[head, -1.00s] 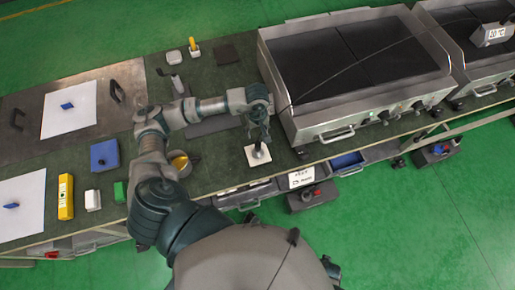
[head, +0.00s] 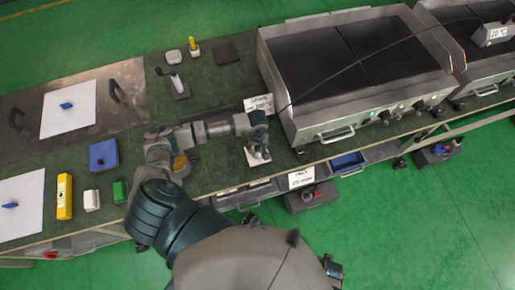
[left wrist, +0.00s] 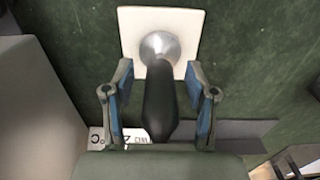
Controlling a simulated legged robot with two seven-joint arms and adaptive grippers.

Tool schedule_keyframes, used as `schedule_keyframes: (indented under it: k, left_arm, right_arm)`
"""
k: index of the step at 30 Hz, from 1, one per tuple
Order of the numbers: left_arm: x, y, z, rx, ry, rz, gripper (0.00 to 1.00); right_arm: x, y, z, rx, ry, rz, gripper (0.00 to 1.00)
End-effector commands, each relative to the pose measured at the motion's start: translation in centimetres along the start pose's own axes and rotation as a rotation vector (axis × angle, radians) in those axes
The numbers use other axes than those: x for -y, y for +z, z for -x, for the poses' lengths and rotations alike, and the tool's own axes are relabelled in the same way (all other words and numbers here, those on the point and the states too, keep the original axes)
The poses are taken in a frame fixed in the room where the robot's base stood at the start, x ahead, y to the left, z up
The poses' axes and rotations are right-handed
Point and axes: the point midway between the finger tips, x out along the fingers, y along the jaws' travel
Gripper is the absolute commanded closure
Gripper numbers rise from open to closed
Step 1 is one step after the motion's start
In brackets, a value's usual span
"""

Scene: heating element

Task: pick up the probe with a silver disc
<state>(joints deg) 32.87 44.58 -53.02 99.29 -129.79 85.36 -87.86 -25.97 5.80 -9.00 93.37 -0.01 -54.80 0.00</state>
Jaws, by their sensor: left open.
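The probe has a black handle (left wrist: 160,105) and a silver disc (left wrist: 158,47) at its foot. It stands on a white square plate (left wrist: 187,18) on the dark green bench top. The plate also shows in the head view (head: 254,163), where my arm hides most of the probe. My left gripper (left wrist: 159,72) is open, with one finger on each side of the black handle. Gaps show between the fingers and the handle. In the head view, my left gripper (head: 260,150) is just above the plate. My right gripper is in neither view.
A steel griddle (head: 356,65) stands right of the probe, and a thin cable runs across it. A paper label (head: 258,104) lies behind my gripper. A blue box (head: 103,155) and a yellow device (head: 65,197) are at the left. The bench's front edge is close to the plate.

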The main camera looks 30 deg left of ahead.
Motion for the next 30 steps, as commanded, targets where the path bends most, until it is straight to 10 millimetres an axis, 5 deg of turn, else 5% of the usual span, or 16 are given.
schedule_keyframes:
  k: [4, 11, 23, 30]
  left_arm:
    - [0.0, 0.0, 0.1, 0.000, 0.001, 0.000, 0.46]
    - [0.0, 0.0, 0.1, 0.000, 0.000, 0.000, 1.00]
    - [0.0, -0.1, 0.5, -0.001, 0.001, 0.000, 1.00]
    - [-0.1, -0.1, 3.0, -0.003, 0.004, -0.001, 1.00]
  right_arm:
    - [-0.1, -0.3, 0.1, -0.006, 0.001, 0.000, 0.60]
    - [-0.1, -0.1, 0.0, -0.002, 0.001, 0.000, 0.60]
    - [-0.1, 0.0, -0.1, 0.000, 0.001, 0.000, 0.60]
    - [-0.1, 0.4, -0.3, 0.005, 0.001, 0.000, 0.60]
